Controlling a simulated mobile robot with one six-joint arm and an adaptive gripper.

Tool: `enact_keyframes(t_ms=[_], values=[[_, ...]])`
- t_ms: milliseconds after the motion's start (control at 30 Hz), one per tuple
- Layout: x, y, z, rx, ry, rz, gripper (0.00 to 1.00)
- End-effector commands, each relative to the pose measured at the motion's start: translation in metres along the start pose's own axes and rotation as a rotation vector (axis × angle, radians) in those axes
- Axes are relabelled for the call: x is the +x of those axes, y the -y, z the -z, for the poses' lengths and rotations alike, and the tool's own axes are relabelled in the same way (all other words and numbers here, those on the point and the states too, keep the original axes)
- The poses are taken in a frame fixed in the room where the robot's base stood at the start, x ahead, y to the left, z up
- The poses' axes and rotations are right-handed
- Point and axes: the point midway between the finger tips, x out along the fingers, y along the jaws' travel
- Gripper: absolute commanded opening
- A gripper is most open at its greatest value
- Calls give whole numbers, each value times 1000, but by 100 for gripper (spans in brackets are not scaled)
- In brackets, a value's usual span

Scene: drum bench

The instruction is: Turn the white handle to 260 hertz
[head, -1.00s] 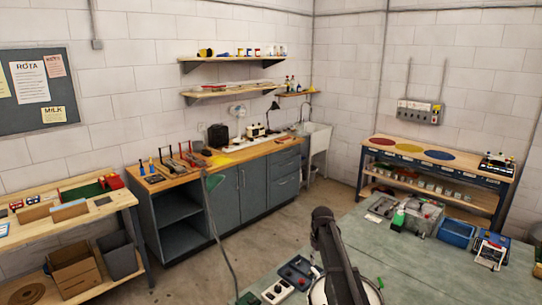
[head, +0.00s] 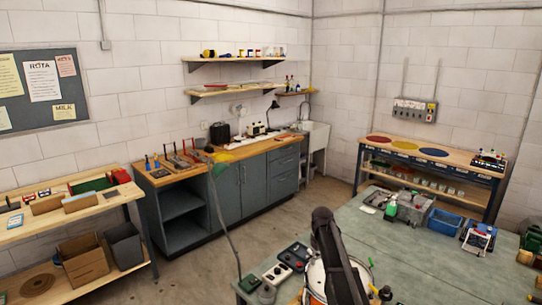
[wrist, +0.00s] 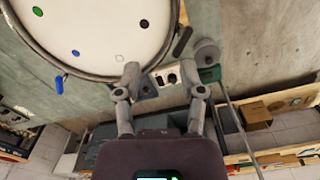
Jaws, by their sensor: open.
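The drum (head: 316,278) stands on the green bench, partly hidden behind my arm in the head view. In the wrist view its white drumhead (wrist: 95,25) fills the top left and carries green, blue, white and black dots. A blue handle (wrist: 59,85) and a black handle (wrist: 182,41) show at its rim. The white handle is not clearly visible; my left finger covers the rim near the white dot (wrist: 119,58). My gripper (wrist: 161,80) is open, its fingers spread at the rim, with nothing visibly held. I cannot tell whether it touches the drum.
Beside the drum on the bench (head: 420,265) are a white box (head: 277,272), a black box (head: 296,254) and a green box (head: 249,284) with a cable. A blue crate (head: 444,223) and a grey bin (head: 411,208) stand farther back.

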Motion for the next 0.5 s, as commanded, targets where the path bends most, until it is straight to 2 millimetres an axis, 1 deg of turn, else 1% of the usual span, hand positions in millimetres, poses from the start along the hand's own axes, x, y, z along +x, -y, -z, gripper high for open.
enact_keyframes(t_ms=[267,433,500], values=[[12,14,-23,36,0,0,51],[23,26,-44,72,0,0,51],[29,32,-56,92,0,0,51]])
